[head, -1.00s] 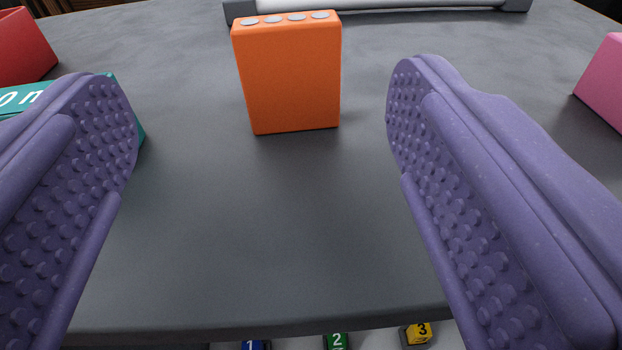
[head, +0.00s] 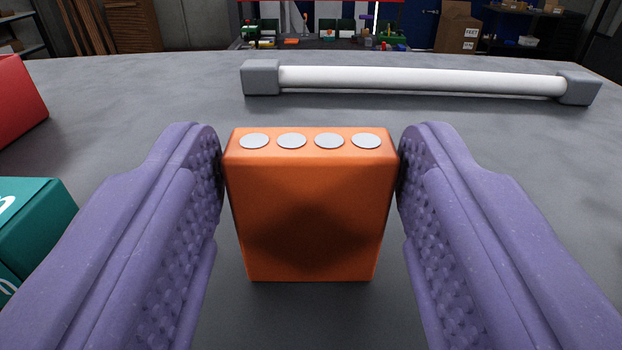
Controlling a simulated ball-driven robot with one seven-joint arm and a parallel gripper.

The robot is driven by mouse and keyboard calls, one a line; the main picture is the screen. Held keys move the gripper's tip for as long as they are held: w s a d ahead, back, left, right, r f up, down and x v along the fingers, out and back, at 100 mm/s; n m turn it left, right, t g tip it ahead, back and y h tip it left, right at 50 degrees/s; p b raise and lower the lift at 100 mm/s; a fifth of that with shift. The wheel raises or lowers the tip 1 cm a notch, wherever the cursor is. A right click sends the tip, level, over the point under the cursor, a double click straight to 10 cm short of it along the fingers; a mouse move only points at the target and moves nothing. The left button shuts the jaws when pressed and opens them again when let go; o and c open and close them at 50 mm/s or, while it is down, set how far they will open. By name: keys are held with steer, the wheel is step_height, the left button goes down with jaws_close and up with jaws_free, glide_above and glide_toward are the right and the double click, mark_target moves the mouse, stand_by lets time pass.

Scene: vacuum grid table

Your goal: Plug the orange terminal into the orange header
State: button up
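The orange terminal (head: 312,215) is an upright block with a row of several round silver contacts along its top. My gripper (head: 310,165) has its two purple, studded fingers against the block's left and right sides, near its upper edges. The gripper looks shut on it. The block is upright, and I cannot tell whether its base touches the table. I do not make out the orange header in this view.
The grey table (head: 480,150) is clear around the block. A white tube with grey end caps (head: 420,80) lies across behind it. A teal block (head: 35,225) and a red block (head: 18,105) are at the left. Shelves and a cardboard box (head: 458,28) stand beyond.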

steer(key=c, duration=0.6)
steer(key=shift+o, duration=0.2)
